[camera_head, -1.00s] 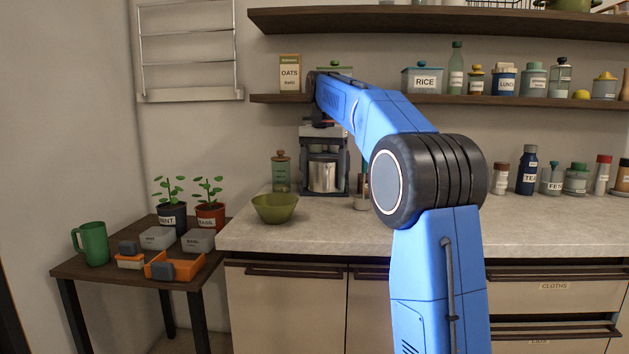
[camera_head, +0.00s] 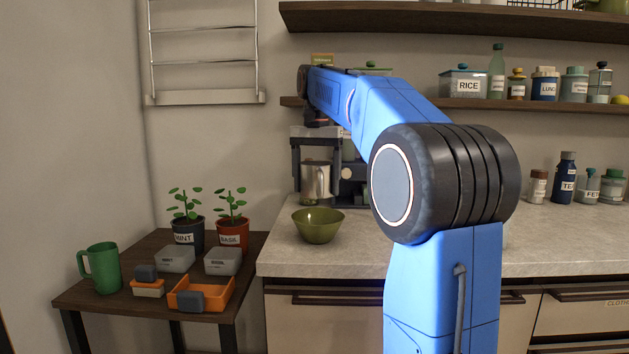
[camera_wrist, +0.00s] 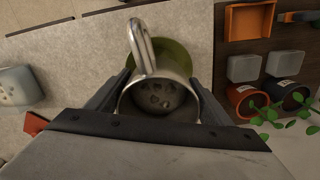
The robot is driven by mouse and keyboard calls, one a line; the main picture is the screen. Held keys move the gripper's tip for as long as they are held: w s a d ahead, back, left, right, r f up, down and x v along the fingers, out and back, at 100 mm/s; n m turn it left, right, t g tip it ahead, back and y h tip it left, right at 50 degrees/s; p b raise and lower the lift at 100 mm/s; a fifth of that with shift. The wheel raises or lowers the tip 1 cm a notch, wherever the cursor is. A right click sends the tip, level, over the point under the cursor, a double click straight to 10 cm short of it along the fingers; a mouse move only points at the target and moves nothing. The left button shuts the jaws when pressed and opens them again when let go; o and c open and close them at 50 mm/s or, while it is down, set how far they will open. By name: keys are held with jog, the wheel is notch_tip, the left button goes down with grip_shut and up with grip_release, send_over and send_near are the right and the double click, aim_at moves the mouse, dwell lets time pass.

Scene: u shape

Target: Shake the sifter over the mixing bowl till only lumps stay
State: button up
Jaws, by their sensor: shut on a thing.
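My gripper (camera_wrist: 160,88) is shut on the sifter (camera_wrist: 184,72), a shiny metal cup with a loop handle. Several dark lumps with some greyish matter show inside it. In the head view the sifter (camera_head: 316,180) hangs upright from my gripper (camera_head: 312,150), just above and seemingly behind the mixing bowl. The olive-green mixing bowl (camera_head: 318,228) stands on the counter near its left end. In the wrist view the bowl (camera_wrist: 178,52) shows behind the sifter and is mostly hidden by it. Whether the sifter is fully over the bowl is unclear.
The pale counter (camera_head: 350,258) is clear around the bowl. A dark side table (camera_head: 110,290) at left holds potted plants (camera_head: 190,232), a green mug (camera_head: 102,268), grey boxes and an orange tray (camera_head: 225,290). A dark appliance (camera_head: 345,190) stands behind the sifter.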

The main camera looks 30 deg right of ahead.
jog(key=shift+f, duration=1.95)
jog(key=shift+d, duration=0.2)
jog(key=shift+d, duration=0.5)
